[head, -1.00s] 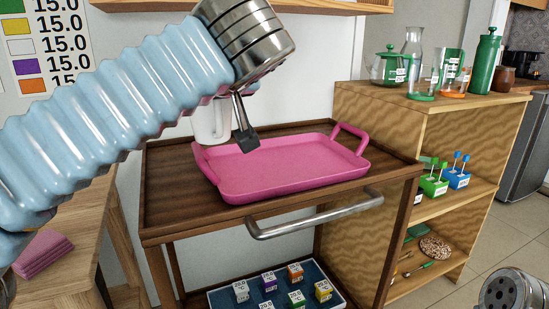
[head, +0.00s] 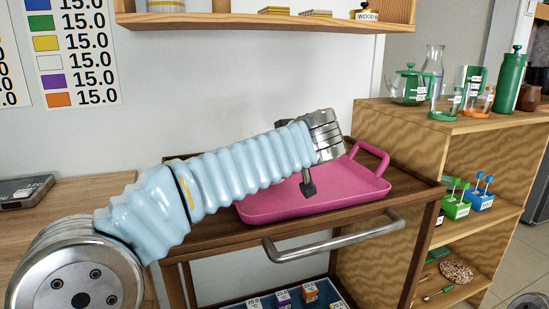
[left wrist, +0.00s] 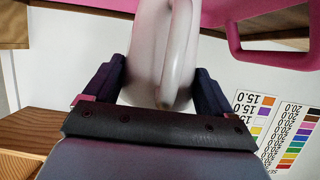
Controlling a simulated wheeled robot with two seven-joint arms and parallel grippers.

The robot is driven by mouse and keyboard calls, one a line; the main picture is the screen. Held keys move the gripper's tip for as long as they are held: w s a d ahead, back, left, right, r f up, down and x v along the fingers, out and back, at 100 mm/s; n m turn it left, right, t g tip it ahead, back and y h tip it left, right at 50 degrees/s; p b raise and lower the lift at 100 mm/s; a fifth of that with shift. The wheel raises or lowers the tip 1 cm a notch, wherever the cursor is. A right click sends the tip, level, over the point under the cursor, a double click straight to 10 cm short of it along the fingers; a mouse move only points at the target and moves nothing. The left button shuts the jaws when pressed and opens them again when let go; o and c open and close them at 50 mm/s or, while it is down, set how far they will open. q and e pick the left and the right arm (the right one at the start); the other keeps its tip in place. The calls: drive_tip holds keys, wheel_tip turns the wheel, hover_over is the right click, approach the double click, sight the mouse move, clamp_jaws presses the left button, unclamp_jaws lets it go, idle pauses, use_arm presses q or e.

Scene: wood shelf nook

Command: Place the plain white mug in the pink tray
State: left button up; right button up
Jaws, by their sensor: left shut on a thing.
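The pink tray (head: 290,208) lies on the dark wooden top of the cart, and my left arm crosses in front of its back left part. My left gripper (head: 308,184) is over the tray, with one dark finger showing below the wrist. In the left wrist view, the gripper (left wrist: 160,82) is shut on the plain white mug (left wrist: 150,45), with a finger on each side and the handle facing the camera. The tray (left wrist: 262,10) also shows there beyond the mug. The mug is hidden behind my arm in the head view, and I cannot tell whether it touches the tray.
The cart (head: 215,240) has a metal handle (head: 335,236) at its front. A wooden shelf unit (head: 455,140) with glassware and green bottles stands to the right. A wall shelf (head: 265,22) is above. A wooden table (head: 75,195) is at the left.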

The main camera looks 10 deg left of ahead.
use_arm(q)
drive_tip(key=shift+s+f, duration=0.15)
drive_tip(key=shift+f, duration=1)
drive_tip(key=shift+f, duration=0.1)
drive_tip(key=o, duration=1.2)
drive_tip(key=shift+c, duration=0.2)
drive_tip(key=shift+s+r, duration=0.1)
drive_tip(key=shift+r, duration=0.1)
drive_tip(key=v, duration=1.1)
drive_tip(key=shift+s+d+b, duration=0.2)
drive_tip(key=shift+s+b, duration=0.05)
drive_tip(key=shift+b, duration=0.2)
drive_tip(key=shift+r, duration=0.15)
